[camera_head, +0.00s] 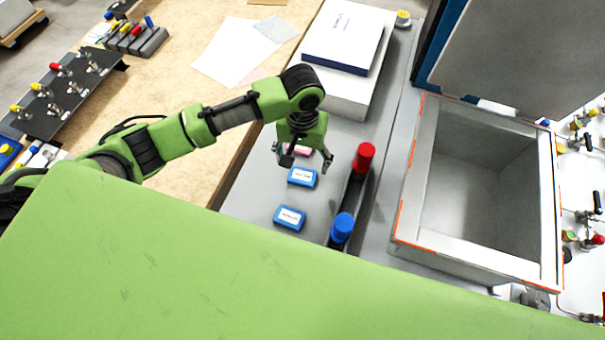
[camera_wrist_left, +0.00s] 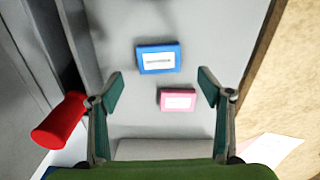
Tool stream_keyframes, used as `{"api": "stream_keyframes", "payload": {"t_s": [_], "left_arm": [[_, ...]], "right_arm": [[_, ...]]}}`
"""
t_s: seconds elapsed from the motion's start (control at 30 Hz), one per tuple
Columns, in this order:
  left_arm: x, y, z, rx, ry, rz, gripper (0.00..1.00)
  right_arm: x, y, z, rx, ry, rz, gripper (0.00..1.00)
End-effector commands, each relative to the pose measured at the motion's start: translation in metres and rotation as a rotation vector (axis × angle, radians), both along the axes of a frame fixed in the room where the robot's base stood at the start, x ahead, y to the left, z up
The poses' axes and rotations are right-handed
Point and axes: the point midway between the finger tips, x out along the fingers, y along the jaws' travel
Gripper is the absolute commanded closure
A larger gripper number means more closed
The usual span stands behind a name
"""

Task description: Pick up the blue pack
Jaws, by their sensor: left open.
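Two blue packs with white labels lie flat on the grey surface. One blue pack (camera_head: 302,177) is just in front of my left gripper (camera_head: 306,160); the other blue pack (camera_head: 290,218) is nearer the camera. A pink pack (camera_head: 301,150) lies behind them, partly hidden by the gripper. In the left wrist view, one blue pack (camera_wrist_left: 157,58) is a little beyond the fingertips, and the pink pack (camera_wrist_left: 177,100) shows between the open fingers (camera_wrist_left: 162,82). My left gripper is open and holds nothing. My right gripper is not in view.
A dark holder with a red-capped item (camera_head: 364,157) and a blue-capped item (camera_head: 342,228) stands right of the packs. White boxes (camera_head: 345,95) lie behind. An open grey chamber (camera_head: 425,175) is farther right. A wooden table (camera_head: 190,165) is left.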

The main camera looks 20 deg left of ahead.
Motion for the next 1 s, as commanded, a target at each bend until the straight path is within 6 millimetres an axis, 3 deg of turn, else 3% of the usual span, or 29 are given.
{"api": "stream_keyframes", "payload": {"t_s": [0.27, 0.43, 0.7, 0.87, 1.0], "left_arm": [[-0.006, -0.001, -0.029, 0.002, 0.003, 0.001, 0.28], [-0.005, -0.001, -0.051, 0.001, 0.000, 0.000, 0.28], [-0.005, -0.001, -0.055, 0.000, -0.001, -0.002, 0.28], [-0.005, -0.001, -0.054, 0.000, -0.001, -0.001, 0.67], [-0.005, -0.001, -0.054, 0.000, -0.001, -0.001, 0.70]], "right_arm": [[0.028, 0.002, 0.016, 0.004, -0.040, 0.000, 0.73], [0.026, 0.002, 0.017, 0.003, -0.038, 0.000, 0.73], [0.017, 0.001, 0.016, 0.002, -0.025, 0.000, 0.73], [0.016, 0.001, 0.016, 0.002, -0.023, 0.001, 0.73], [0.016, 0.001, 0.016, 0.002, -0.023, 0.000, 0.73]]}}
